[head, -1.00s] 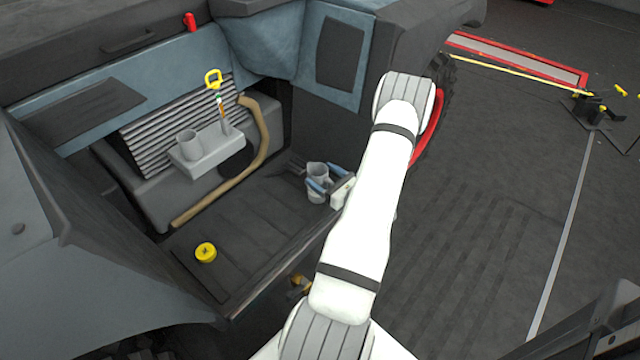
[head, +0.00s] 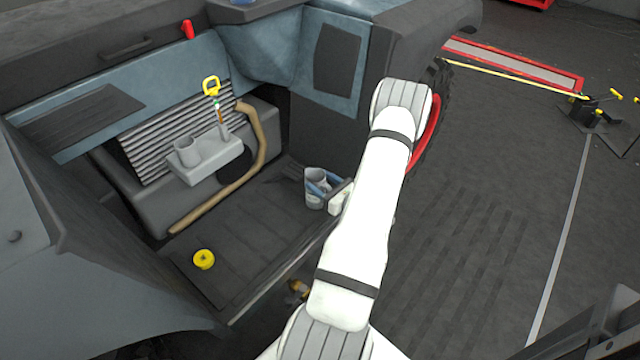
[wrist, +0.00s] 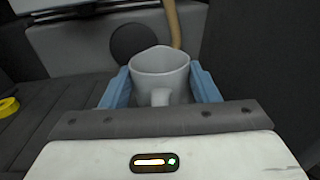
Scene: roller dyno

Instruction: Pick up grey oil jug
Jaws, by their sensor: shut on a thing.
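The grey oil jug (head: 315,196) is at the right end of the dark bay floor, upright, with an open top. In the wrist view the jug (wrist: 160,75) stands between the two blue fingers of my gripper (wrist: 160,88), its handle toward my wrist. My gripper (head: 321,184) is shut on the jug from its two sides. I cannot tell whether the jug's base touches the floor.
A grey holder with cups (head: 205,160), a yellow-handled dipstick (head: 212,88) and a tan hose (head: 258,150) are behind. The dark side wall (head: 320,130) rises close behind the jug.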

